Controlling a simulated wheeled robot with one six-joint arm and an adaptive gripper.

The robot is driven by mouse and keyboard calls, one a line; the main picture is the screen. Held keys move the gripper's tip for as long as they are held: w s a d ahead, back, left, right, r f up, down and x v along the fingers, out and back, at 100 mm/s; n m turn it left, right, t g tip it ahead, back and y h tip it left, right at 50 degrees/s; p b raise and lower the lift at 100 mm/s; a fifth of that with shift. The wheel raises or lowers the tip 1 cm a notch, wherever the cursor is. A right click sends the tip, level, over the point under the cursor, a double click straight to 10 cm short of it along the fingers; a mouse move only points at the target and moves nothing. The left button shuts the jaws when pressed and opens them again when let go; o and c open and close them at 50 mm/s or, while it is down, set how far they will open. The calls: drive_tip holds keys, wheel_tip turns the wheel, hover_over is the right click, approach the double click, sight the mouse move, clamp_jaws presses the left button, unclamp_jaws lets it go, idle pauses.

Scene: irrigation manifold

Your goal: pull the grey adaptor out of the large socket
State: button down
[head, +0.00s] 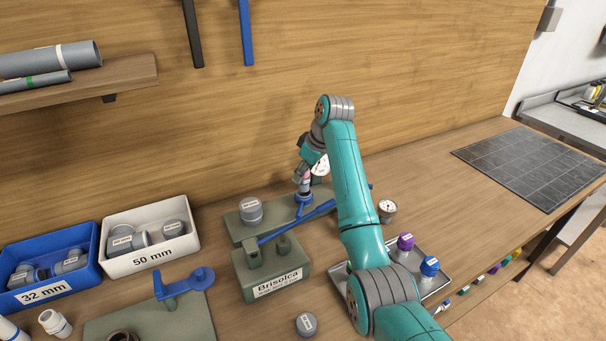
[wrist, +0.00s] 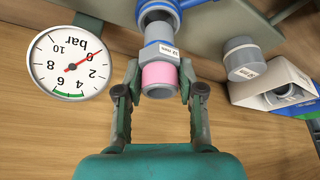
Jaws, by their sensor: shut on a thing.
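The grey adaptor (wrist: 159,52) has a white label and a pink band (wrist: 159,75) with a grey end below it. In the wrist view my gripper (wrist: 160,80) has one finger on each side of it, closed around the pink-banded part. The adaptor's other end meets the large socket (wrist: 157,14), a grey mouth with blue around it. How deep it sits there is hard to tell. In the head view my gripper (head: 304,176) is above the blue fitting (head: 304,198) on the green base, and the adaptor is small and partly hidden.
A pressure gauge (wrist: 71,63) reading near 0 is close left of my gripper in the wrist view. A grey cap (head: 250,210) stands on the base beside the socket. A blue bar (head: 295,222) crosses in front. A tray (head: 433,277) with coloured-capped parts lies right.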

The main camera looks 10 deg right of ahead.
drive_tip(key=shift+r, duration=1.15)
idle(0.4)
